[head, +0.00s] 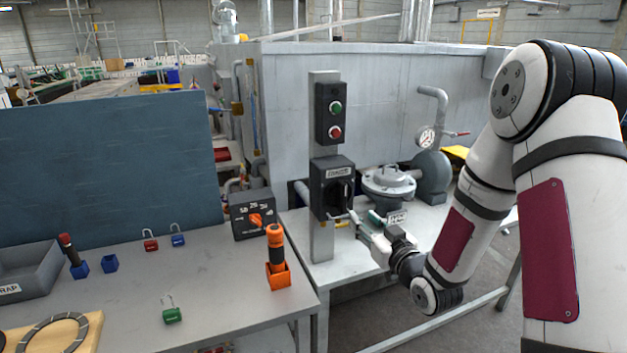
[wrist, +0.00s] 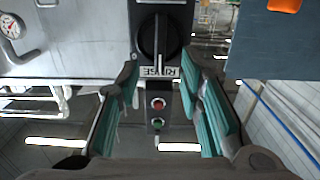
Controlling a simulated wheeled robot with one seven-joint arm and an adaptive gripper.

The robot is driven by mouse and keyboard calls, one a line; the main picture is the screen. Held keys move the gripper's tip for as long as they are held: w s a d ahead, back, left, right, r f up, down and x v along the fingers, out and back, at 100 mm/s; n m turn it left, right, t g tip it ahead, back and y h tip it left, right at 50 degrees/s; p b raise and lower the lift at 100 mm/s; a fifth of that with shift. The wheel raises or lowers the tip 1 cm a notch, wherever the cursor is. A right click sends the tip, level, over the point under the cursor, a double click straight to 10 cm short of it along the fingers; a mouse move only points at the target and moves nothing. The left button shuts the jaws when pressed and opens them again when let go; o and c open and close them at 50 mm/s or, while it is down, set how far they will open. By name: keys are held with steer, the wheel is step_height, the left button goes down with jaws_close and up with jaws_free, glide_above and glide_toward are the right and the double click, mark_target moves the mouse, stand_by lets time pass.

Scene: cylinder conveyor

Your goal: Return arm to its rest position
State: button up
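My arm reaches in from the right in the head view, and my gripper (head: 363,217) is in front of a dark rotary switch box (head: 333,187) on a grey post. The gripper is open, with its teal-padded fingers apart. In the wrist view the gripper (wrist: 160,78) shows nothing between its pads. The switch's black round knob (wrist: 160,38) is just beyond the fingertips, with a pale pointer line running toward a label. I cannot tell whether a fingertip touches the box.
A button box (head: 334,113) with green and red buttons sits above the switch. A valve (head: 388,184) and gauge pipe (head: 431,140) stand close behind my gripper. An orange-handled tool (head: 276,250) stands on the left bench (head: 215,290). Open floor shows at lower right.

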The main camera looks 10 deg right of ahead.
steer(key=s+d+r+m+g+h, duration=0.1)
steer(key=s+r+g+h, duration=0.5)
steer(key=s+r, duration=0.5)
steer(key=s+a+r+g, duration=0.1)
steer(key=s+g, duration=0.1)
steer(key=s, duration=0.6)
steer(key=s+a+r+m+g+y, duration=0.1)
steer(key=s+g, duration=0.1)
steer(key=s, duration=0.6)
steer(key=s+a+m+g+y, duration=0.1)
steer(key=s+g, duration=0.1)
steer(key=s, duration=0.6)
steer(key=shift+a+r, duration=0.3)
steer(key=shift+r, duration=0.1)
